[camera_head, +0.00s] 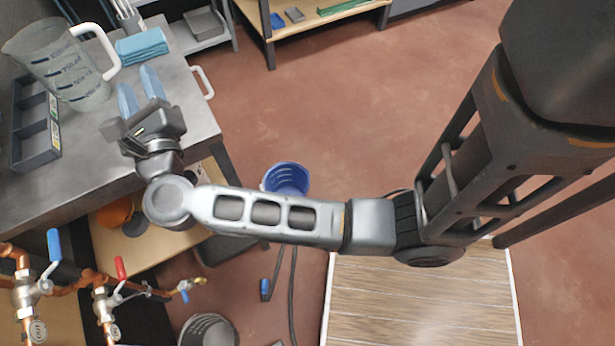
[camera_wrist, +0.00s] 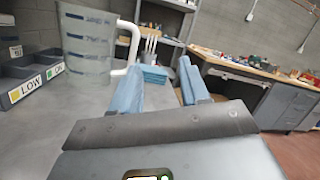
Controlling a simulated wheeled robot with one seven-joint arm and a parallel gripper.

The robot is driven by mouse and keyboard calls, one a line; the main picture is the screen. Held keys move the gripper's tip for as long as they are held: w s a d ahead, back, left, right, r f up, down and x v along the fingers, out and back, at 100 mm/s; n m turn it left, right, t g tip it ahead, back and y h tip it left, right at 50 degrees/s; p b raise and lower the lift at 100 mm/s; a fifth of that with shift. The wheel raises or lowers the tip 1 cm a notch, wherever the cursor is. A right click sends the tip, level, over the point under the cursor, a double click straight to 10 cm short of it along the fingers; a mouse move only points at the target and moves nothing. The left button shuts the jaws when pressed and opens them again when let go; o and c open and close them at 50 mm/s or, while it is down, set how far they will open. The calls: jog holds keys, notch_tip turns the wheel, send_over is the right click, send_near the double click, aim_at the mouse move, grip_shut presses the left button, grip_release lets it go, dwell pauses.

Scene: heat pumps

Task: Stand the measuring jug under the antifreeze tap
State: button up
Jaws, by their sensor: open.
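The clear measuring jug (camera_head: 55,68) with a white handle stands on the grey metal bench top at the upper left. It also shows in the wrist view (camera_wrist: 87,48), left of my fingers, its handle on the near side to them. My gripper (camera_head: 139,84) is open and empty over the bench, right of the jug and apart from it. Its two blue fingers also show in the wrist view (camera_wrist: 160,70). A small brass tap with a blue lever (camera_head: 190,288) sits on the copper pipework at the lower left. I cannot read which tap is for antifreeze.
A dark divided tray (camera_head: 38,130) with LOW and ON labels stands beside the jug. Folded blue cloths (camera_head: 141,45) lie just beyond my fingers. Valves with blue (camera_head: 54,246) and red (camera_head: 120,268) levers stand on the pipes. A grey bucket (camera_head: 208,330) is on the floor.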

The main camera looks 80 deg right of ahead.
jog(key=s+a+m+t+y, duration=0.1)
jog(key=s+a+m+y, duration=0.3)
jog(key=s+m, duration=0.6)
jog(key=s+a+m+t+y, duration=0.1)
jog(key=s+a+m+y, duration=0.4)
jog(key=s+m, duration=0.5)
jog(key=s+a+f+m+t+y, duration=0.1)
jog(key=s+a+m+y, duration=0.3)
jog(key=s+m+y, duration=0.4)
jog(key=s+m, duration=0.1)
jog(key=s, duration=0.4)
jog(key=shift+a+m, duration=0.4)
